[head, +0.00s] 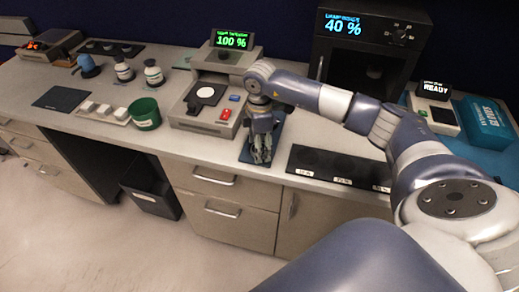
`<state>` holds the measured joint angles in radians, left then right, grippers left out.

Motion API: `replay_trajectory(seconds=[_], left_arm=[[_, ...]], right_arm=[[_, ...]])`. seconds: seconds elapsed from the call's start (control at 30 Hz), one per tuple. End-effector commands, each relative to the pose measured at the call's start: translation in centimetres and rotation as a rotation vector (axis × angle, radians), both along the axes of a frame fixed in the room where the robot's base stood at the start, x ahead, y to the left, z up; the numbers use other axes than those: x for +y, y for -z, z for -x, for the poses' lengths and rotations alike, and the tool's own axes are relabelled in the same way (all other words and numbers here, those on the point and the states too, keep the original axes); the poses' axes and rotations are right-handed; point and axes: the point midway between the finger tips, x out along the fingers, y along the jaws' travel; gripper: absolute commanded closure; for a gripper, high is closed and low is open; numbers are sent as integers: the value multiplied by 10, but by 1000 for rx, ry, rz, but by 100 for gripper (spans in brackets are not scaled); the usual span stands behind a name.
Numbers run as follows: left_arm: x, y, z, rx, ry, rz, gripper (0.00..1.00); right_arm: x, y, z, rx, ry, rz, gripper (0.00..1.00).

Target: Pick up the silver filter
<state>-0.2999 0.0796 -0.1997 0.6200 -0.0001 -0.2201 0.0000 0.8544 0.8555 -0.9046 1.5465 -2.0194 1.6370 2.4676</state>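My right gripper (262,152) points down over a small dark blue mat (246,154) on the counter, just right of a grey instrument. Its fingers look near each other, but the view is too small to show whether they are open, shut or holding something. I cannot clearly make out a silver filter; the gripper hides part of the mat. A pale round disc (205,92) lies on a black square on top of the grey instrument (204,119), left of the gripper; I cannot tell whether it is the filter. My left gripper is not in view.
A green cup (145,113), white blocks (104,110) and several bottles (153,73) stand to the left. A black labelled strip (335,166) lies right of the gripper. A dark oven-like device (372,50) reads 40 %. A blue gloves box (487,122) stands at the far right.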

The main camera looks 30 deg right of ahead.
Motion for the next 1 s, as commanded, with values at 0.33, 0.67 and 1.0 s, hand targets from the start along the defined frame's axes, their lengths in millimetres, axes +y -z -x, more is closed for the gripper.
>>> replay_trajectory(seconds=[0.33, 0.67, 1.0], left_arm=[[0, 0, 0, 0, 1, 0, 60], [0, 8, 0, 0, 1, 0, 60], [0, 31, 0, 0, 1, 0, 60]], right_arm=[[0, 0, 0, 0, 0, 0, 78], [0, -12, -1, -4, -1, -1, 78], [33, -36, 26, -3, -7, -1, 78]])
